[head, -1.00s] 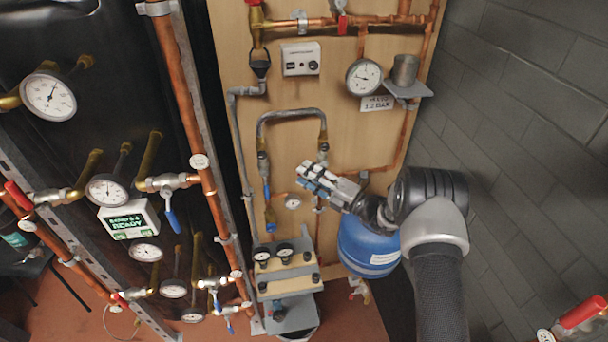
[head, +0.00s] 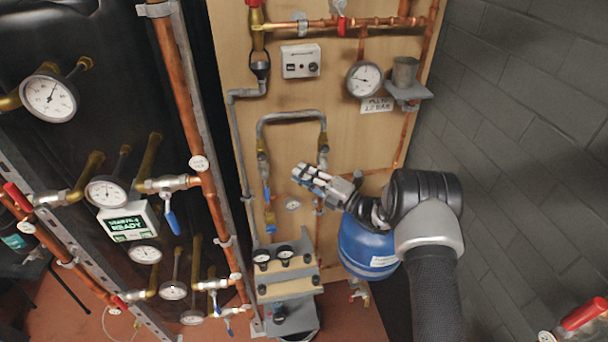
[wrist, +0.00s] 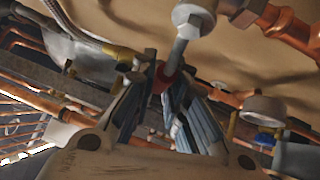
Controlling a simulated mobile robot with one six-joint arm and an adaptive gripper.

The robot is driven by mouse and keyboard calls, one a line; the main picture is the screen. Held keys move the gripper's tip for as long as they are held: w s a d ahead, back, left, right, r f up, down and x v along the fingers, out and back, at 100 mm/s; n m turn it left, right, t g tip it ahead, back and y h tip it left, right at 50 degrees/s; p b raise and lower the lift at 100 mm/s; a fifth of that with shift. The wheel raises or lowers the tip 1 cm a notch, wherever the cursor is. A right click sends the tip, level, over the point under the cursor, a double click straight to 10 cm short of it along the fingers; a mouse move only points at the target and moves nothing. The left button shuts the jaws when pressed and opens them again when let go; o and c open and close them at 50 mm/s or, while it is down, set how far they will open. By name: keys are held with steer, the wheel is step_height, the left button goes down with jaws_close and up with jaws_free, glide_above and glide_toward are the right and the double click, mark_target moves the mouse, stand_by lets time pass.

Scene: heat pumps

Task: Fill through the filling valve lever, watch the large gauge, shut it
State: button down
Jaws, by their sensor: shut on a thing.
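My gripper (head: 306,177) is in front of the wooden panel, just below the right leg of the grey hose loop (head: 290,115). In the wrist view its blue-grey padded fingers (wrist: 163,88) are closed around a grey lever (wrist: 176,52) with a red part between the pads. The lever hangs from a round metal fitting. I take it for the filling valve lever; its exact angle cannot be read. The large gauge (head: 364,79) is on the panel, upper right, with a white limit label (head: 377,104) under it. Its dial faces the head camera, but the value is too small to read.
A blue-handled valve (head: 267,190) is left of my gripper. A small gauge (head: 292,205) is just below it. Copper pipes (head: 185,110) and other gauges fill the left. A grey brick wall (head: 520,130) bounds the right.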

steer(key=shift+f, duration=0.15)
stand_by(0.6)
steer(key=shift+w+d+f+n+g+h+p, duration=0.1)
steer(key=shift+d+f+n+g+h+p, duration=0.2)
steer(key=shift+f+n+h, duration=0.45)
steer(key=shift+w+d+f+n+g+h+p, duration=0.15)
steer(key=shift+f+n+g+h+p, duration=0.25)
steer(key=shift+n+h, duration=0.55)
steer(key=shift+s+d+f+n+g+h+p, duration=0.15)
steer(key=shift+f+n+h+p, duration=0.25)
steer(key=shift+f+n+h, duration=0.45)
steer(key=shift+w+d+r, duration=0.1)
steer(key=c, duration=1.6)
jaws_free()
steer(key=v, duration=1.2)
steer(key=shift+r, duration=0.1)
